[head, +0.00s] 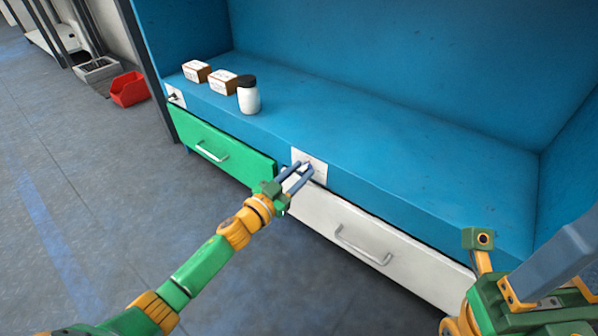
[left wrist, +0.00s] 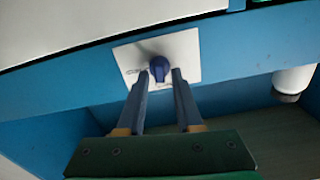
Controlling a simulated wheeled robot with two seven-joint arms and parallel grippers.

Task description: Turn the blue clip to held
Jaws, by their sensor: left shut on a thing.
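The blue clip (left wrist: 159,68) is a small dark blue knob on a white plate (left wrist: 187,48) in the left wrist view. The white plate (head: 320,170) also shows in the head view, on the front edge of the blue bench between the green and white drawers. My left gripper (head: 304,169) is at this plate. In the left wrist view its two fingers (left wrist: 159,78) are on either side of the clip, shut on it. In the head view the fingers mostly hide the clip. My right gripper (head: 545,275) is partly in view at the lower right, cut off by the frame.
A green drawer (head: 205,148) and a white drawer (head: 362,240) sit under the bench (head: 400,140). Two boxes (head: 196,71) (head: 223,82) and a dark-lidded white jar (head: 248,97) stand at its left. Another plate (head: 176,95) is at the far left. The right benchtop is clear.

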